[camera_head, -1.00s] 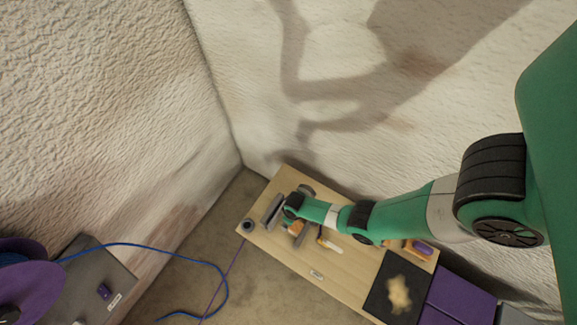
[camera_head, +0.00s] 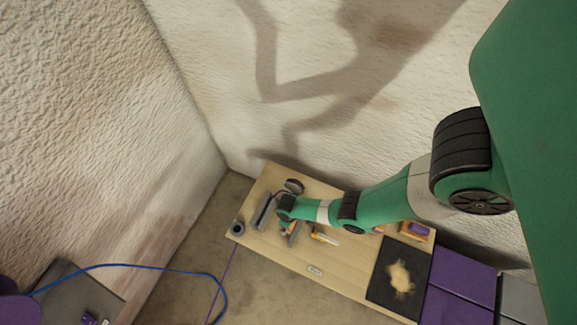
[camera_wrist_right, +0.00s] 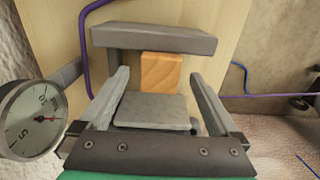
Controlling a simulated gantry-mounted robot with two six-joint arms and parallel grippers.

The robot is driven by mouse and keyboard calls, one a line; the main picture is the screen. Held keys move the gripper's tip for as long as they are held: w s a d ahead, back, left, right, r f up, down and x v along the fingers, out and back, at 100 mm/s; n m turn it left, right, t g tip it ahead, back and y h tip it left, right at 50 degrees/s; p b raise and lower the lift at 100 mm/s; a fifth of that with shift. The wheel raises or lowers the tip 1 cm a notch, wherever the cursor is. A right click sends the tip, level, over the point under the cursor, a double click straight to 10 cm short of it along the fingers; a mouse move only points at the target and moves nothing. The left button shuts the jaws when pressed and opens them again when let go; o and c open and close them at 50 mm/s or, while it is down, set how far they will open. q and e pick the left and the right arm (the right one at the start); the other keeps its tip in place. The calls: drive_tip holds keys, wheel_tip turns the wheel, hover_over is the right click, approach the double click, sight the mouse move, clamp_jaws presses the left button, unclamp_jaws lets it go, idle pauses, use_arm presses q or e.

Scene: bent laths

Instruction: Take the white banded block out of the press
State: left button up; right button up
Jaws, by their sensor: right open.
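The press shows in the right wrist view as a grey upper bar (camera_wrist_right: 155,38) and a nearer grey plate (camera_wrist_right: 152,110). An orange-brown wooden block (camera_wrist_right: 160,72) sits between them, touching or very close to both. I see no white band on its visible face. My right gripper (camera_wrist_right: 160,76) is open, with one finger to each side of the plate and the tips near the block's sides. I cannot tell if they touch it. In the head view the right gripper (camera_head: 285,227) is over the press (camera_head: 262,210), and the arm hides the block. My left gripper is not in view.
A round dial gauge (camera_wrist_right: 32,118) stands close left of the gripper. A purple cable (camera_wrist_right: 84,40) runs beside the press. On the wooden bench (camera_head: 290,255) lie an orange-and-white tool (camera_head: 325,237) and a black mat (camera_head: 380,290). The bench's front strip is mostly clear.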

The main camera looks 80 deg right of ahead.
wheel_tip(320, 180, down, 6)
drive_tip(key=b, duration=0.4)
drive_tip(key=shift+r, duration=0.15)
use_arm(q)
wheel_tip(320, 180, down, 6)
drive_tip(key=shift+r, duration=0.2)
use_arm(e)
drive_tip(key=shift+r, duration=0.1)
clamp_jaws()
drive_tip(key=shift+w+d, duration=0.2)
drive_tip(key=shift+w, duration=0.35)
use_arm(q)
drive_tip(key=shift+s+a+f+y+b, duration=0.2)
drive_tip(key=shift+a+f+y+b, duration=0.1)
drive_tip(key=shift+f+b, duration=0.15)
use_arm(e)
drive_tip(key=shift+w+d, duration=0.2)
drive_tip(key=shift+w, duration=0.35)
drive_tip(key=shift+w+d, duration=0.15)
drive_tip(key=shift+w, duration=0.35)
unclamp_jaws()
